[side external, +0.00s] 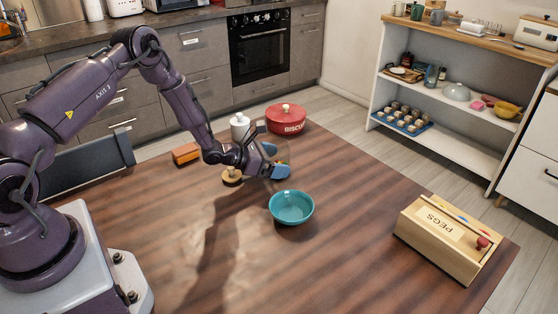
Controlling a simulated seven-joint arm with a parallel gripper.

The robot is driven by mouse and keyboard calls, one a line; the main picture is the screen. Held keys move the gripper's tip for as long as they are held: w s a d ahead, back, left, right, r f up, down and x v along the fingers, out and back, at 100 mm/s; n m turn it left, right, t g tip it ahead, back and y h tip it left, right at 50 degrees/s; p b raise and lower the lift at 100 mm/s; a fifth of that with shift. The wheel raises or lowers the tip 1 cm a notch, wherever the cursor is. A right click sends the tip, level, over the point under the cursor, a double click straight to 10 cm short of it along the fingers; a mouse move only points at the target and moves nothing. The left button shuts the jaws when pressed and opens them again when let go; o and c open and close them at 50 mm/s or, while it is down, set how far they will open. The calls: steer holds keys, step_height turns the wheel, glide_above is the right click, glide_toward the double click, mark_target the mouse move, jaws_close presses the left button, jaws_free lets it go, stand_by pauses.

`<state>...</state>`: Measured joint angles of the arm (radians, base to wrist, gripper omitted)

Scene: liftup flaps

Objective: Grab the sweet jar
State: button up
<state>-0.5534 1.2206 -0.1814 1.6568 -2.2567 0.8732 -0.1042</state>
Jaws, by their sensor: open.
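My gripper (276,161) is open, low over the far middle of the table, with its blue-tipped fingers spread. A small patch of orange and yellow shows between the fingertips; it may be part of the sweet jar, but the fingers hide most of it and I cannot tell whether they touch it. A round wooden lid or disc with a knob (232,175) is on the table just left of the gripper, partly hidden by my wrist. No clearly readable sweet jar shows in this view.
A teal bowl (291,207) stands just in front of the gripper. A red biscuit tin (286,119), a white lidded canister (240,127) and an orange-brown block (186,153) are behind it. A wooden pegs box (447,239) sits at right. The table's front middle is clear.

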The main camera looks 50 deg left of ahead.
steer(key=shift+w+d+f, duration=0.15)
steer(key=shift+w, duration=0.2)
steer(key=shift+c, duration=0.4)
steer(key=c, duration=1)
steer(key=shift+c, duration=0.2)
